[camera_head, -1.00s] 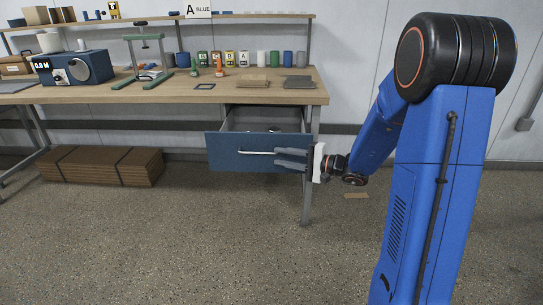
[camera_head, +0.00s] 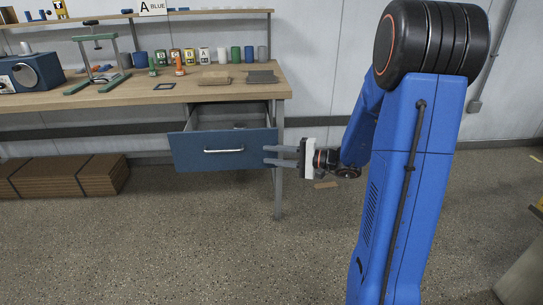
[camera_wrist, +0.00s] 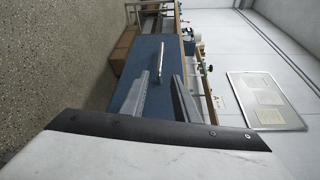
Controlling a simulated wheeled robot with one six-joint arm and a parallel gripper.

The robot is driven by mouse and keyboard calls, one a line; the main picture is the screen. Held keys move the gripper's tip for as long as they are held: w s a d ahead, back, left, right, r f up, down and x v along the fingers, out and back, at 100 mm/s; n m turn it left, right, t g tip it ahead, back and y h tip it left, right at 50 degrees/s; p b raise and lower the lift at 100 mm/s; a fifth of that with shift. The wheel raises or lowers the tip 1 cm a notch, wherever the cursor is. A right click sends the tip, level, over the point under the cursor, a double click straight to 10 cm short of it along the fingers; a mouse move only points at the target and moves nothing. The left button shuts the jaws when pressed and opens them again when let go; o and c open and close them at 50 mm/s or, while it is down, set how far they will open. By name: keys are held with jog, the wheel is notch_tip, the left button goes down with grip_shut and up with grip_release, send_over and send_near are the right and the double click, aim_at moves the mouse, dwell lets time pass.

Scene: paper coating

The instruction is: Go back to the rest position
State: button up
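My gripper (camera_head: 272,155) is in front of the right end of the blue drawer (camera_head: 190,153). Its two grey fingers point left and stand apart with nothing between them. The drawer is pulled out under the workbench, with a small item inside that I cannot make out. Its silver handle (camera_head: 224,151) is left of the fingertips and apart from them. In the wrist view, the fingers (camera_wrist: 162,78) frame part of the blue drawer front, and the handle (camera_wrist: 160,58) shows beyond them.
The workbench (camera_head: 130,98) holds several jars, a green press frame (camera_head: 100,65) and a blue machine (camera_head: 32,71). Flat brown cardboard (camera_head: 65,177) lies below on the floor. The speckled floor (camera_head: 150,250) in front is clear. A beige object edge (camera_head: 522,275) shows at lower right.

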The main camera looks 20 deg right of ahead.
jog(key=shift+a, duration=0.1)
jog(key=s+a+n+g+h, duration=0.2)
jog(key=s+a+n+g, duration=0.15)
jog(key=s+a, duration=0.45)
jog(key=s+a+n+g+h, duration=0.1)
jog(key=s+a+n+g, duration=0.3)
jog(key=s, duration=0.7)
jog(key=s+d+r+n+h, duration=0.1)
jog(key=s+d+h, duration=0.3)
jog(key=s, duration=0.3)
jog(key=s+d+r+n+t+h, duration=0.1)
jog(key=s+d+h, duration=0.4)
jog(key=s+h, duration=0.1)
jog(key=shift+s+n, duration=0.35)
jog(key=shift+s, duration=0.2)
